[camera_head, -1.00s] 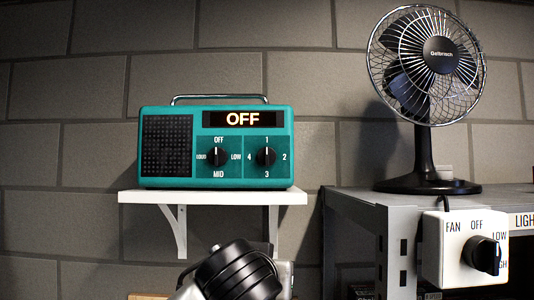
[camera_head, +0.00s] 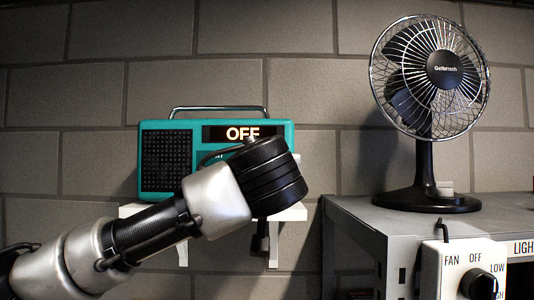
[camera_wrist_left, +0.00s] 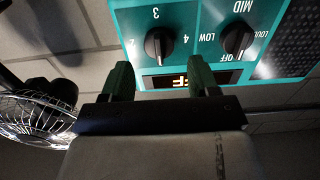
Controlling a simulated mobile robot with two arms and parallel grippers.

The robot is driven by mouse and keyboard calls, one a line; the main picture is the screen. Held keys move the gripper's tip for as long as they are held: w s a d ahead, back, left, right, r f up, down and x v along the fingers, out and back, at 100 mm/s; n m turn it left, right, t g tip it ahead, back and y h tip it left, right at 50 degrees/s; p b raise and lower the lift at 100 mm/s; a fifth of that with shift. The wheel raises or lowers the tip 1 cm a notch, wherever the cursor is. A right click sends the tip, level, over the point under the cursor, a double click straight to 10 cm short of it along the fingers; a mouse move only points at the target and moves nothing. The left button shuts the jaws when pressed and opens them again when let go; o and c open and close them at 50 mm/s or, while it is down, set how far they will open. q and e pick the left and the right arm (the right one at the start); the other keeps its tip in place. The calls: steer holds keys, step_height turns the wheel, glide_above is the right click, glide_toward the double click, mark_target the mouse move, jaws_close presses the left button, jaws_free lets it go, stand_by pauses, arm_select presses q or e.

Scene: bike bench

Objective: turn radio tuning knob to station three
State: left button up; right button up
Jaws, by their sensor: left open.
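The teal radio (camera_head: 215,130) stands on a white wall shelf and its display reads OFF. In the head view my left arm covers both knobs. In the left wrist view the radio is upside down. The black tuning knob (camera_wrist_left: 158,43) shows there with marks 2, 3 and 4 around it; its pointer faces the display side, away from 3. The volume knob (camera_wrist_left: 237,38) is to its right in that view. My left gripper (camera_wrist_left: 159,65) is open and empty, its green fingertips apart from the tuning knob, short of it. My right gripper is not in view.
The white shelf (camera_head: 291,214) is under the radio. A desk fan (camera_head: 436,90) stands on a grey metal bench (camera_head: 350,212) to the right. A white switch box (camera_head: 440,285) with a black knob hangs at the bench front. A brick wall is behind.

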arm_select(q)
steer(key=w+p, duration=0.1)
steer(key=w, duration=0.2)
steer(key=shift+w, duration=0.1)
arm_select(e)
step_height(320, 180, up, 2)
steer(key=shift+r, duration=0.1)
